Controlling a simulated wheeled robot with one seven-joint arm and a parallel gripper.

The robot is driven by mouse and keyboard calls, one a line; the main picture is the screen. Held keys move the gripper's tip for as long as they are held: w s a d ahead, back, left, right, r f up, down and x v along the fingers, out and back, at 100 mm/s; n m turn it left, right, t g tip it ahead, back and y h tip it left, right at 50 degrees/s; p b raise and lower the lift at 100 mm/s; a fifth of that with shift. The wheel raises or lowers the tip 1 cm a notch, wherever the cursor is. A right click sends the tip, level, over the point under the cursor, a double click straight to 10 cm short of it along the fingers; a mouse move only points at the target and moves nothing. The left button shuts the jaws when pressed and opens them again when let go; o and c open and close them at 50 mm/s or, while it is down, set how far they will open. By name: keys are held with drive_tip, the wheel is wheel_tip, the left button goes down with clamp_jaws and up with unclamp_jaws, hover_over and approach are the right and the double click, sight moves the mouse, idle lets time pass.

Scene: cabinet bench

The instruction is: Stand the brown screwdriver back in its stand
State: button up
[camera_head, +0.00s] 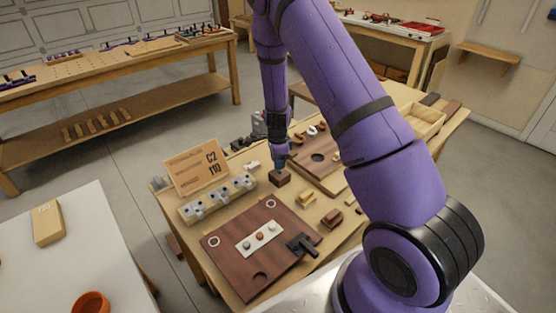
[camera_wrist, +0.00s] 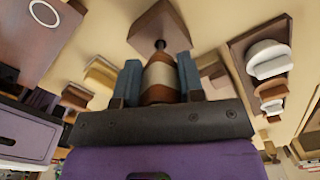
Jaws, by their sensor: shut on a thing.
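My gripper (camera_head: 280,164) is over the workbench, with its blue fingers (camera_wrist: 159,80) shut on the handle of the brown screwdriver (camera_wrist: 161,76). The handle is brown with a pale band. Its short dark shaft points at the small brown block stand (camera_wrist: 150,22). The shaft's end appears at the stand's top face; I cannot tell whether it is inside a hole or just above it. In the head view the stand (camera_head: 279,179) sits right below my fingers, and the screwdriver is mostly hidden there.
A dark wooden panel (camera_head: 225,253) with a white strip and black handle lies in front. A grey rail (camera_head: 216,198) with several knobs and a sign (camera_head: 196,167) stand left. A brown board (camera_head: 330,172) with pale parts lies right. Small wooden blocks (camera_head: 331,218) lie nearby.

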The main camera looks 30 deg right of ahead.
drive_tip(key=shift+f, duration=1.4)
idle(1.3)
drive_tip(key=o, duration=1.6)
drive_tip(key=shift+r, duration=0.1)
drive_tip(key=shift+r, duration=3.7)
